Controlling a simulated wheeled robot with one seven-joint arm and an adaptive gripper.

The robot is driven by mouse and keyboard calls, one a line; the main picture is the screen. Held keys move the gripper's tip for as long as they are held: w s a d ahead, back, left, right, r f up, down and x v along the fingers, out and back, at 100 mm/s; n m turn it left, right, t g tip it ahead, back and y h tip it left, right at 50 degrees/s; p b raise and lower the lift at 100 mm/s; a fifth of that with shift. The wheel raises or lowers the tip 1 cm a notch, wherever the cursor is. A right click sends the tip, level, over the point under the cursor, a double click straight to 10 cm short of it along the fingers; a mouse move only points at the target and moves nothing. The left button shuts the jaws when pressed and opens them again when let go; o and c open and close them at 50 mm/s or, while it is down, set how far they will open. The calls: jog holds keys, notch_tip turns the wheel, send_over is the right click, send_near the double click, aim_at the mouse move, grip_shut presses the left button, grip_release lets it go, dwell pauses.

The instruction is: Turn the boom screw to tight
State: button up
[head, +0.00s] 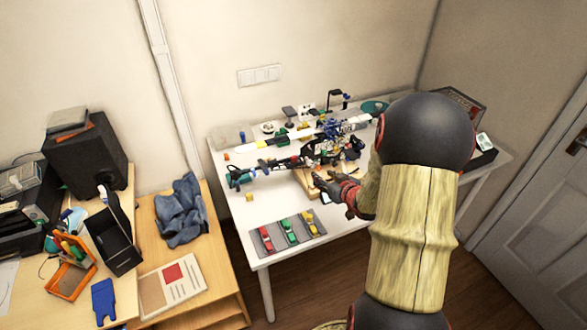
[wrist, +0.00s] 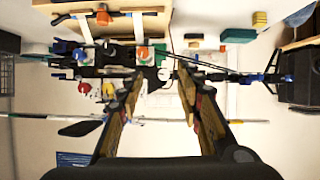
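The boom assembly (head: 290,162), a long black bar with small coloured parts, lies across the white table. In the wrist view the dark assembly (wrist: 125,54) runs across the upper half, with an orange part (wrist: 142,53) and white parts on it. My gripper (head: 325,184) is over the table at the assembly's near side. In the wrist view my gripper (wrist: 159,84) has its two fingers apart, with nothing clearly between them. The boom screw is too small to single out, so its setting cannot be told.
A grey tray (head: 273,241) with red, green and yellow pieces lies at the white table's (head: 238,217) front left. A wooden board (head: 309,186) lies under the assembly's near side. A wooden desk (head: 200,257) with a blue cloth (head: 181,212) stands to the left.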

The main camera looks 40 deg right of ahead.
aim_at(310, 163)
jog(key=shift+t, duration=0.4)
jog(key=w, duration=0.2)
jog(key=w+d+b, duration=0.1)
jog(key=w, duration=0.2)
jog(key=w+f+b, duration=0.1)
jog(key=w, duration=0.2)
jog(key=shift+d, duration=0.25)
jog(key=shift+c, duration=0.5)
jog(key=c, duration=0.7)
grip_shut()
